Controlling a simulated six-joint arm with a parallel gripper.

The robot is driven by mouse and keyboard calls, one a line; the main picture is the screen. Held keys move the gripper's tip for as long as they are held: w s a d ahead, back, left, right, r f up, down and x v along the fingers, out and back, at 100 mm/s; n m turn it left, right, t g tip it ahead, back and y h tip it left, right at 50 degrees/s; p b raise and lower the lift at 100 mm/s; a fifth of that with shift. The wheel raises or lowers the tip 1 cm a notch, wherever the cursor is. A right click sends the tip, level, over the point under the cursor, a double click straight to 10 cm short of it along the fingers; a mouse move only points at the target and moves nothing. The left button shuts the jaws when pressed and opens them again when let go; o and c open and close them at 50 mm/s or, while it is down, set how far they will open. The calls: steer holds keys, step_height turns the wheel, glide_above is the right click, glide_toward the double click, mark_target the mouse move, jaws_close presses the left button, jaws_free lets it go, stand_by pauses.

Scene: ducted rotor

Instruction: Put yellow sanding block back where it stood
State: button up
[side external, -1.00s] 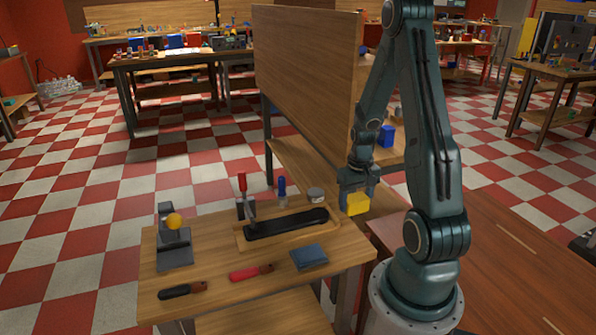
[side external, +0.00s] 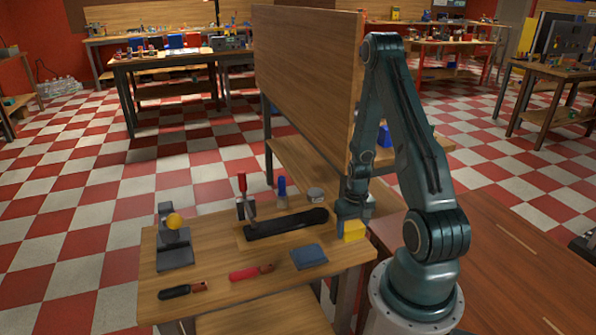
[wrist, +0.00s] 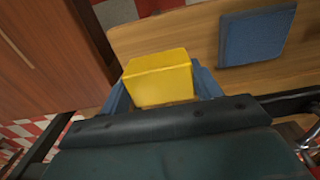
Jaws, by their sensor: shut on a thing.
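The yellow sanding block (side external: 353,230) is at the right end of the small wooden worktable (side external: 220,292). My gripper (side external: 350,222) points down and is shut on the block. In the wrist view the yellow block (wrist: 158,78) sits between my two blue-grey fingers (wrist: 160,90), with the table's edge close by it. The block is low, near the tabletop height; I cannot tell whether it touches the wood. The lower parts of my fingers are partly hidden by the block and the gripper body.
A blue pad (side external: 308,256) lies left of the block and shows in the wrist view (wrist: 256,37). A black tool (side external: 286,222) lies in a shallow tray. A red-handled tool (side external: 250,272), blue-topped bottle (side external: 282,190) and grey tin (side external: 316,196) are near. A tall wooden panel (side external: 305,75) stands behind.

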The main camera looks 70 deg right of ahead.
mark_target(351, 237)
steer(key=shift+f, duration=0.15)
steer(key=shift+f, duration=1.75)
steer(key=shift+f, duration=0.15)
steer(key=o, duration=1)
steer(key=shift+c, duration=0.2)
steer(key=shift+r, duration=6.15)
